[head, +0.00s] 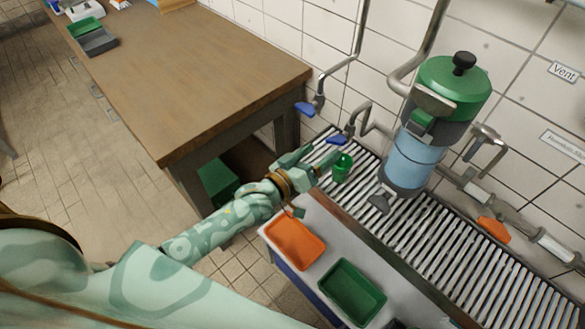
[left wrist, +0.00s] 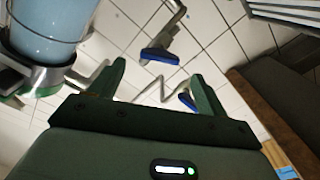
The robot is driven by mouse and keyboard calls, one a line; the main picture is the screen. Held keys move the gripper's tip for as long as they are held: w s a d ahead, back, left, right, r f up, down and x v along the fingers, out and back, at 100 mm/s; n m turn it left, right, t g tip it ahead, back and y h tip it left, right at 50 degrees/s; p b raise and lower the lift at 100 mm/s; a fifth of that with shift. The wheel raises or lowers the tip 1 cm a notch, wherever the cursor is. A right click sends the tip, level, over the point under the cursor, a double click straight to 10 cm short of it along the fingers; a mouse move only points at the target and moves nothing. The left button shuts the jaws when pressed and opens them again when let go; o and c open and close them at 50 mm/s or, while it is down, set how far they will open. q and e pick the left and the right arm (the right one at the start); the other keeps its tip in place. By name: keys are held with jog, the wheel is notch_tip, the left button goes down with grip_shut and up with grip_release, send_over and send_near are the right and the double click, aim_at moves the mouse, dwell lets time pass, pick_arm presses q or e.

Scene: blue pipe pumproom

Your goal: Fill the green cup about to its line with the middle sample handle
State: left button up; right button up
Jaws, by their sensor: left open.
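The green cup (head: 342,168) stands upright on the slatted drain grate, just right of my left gripper; its fill level cannot be made out. My left gripper (head: 319,160) is open and empty, with its fingers toward the wall taps. One blue handle (head: 337,139) hangs on a bent pipe just beyond the fingers. Another blue handle (head: 305,108) is farther left. In the left wrist view, one blue handle (left wrist: 159,57) shows beyond the open fingers (left wrist: 158,78) and another (left wrist: 188,100) is partly behind the right finger. The cup does not show there. My right gripper is out of view.
A green-lidded vessel with a blue body (head: 410,163) stands right of the cup. An orange tray (head: 294,243) and a green tray (head: 352,292) lie in front of the grate (head: 440,262). A wooden table (head: 200,75) is at left. An orange lever (head: 493,230) is on the right pipe.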

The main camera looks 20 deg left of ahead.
pick_arm(q)
jog(key=p+v, duration=0.1)
jog(key=v, duration=0.8)
jog(key=shift+s, duration=0.35)
jog(key=shift+a+f, duration=0.1)
jog(key=shift+a, duration=0.05)
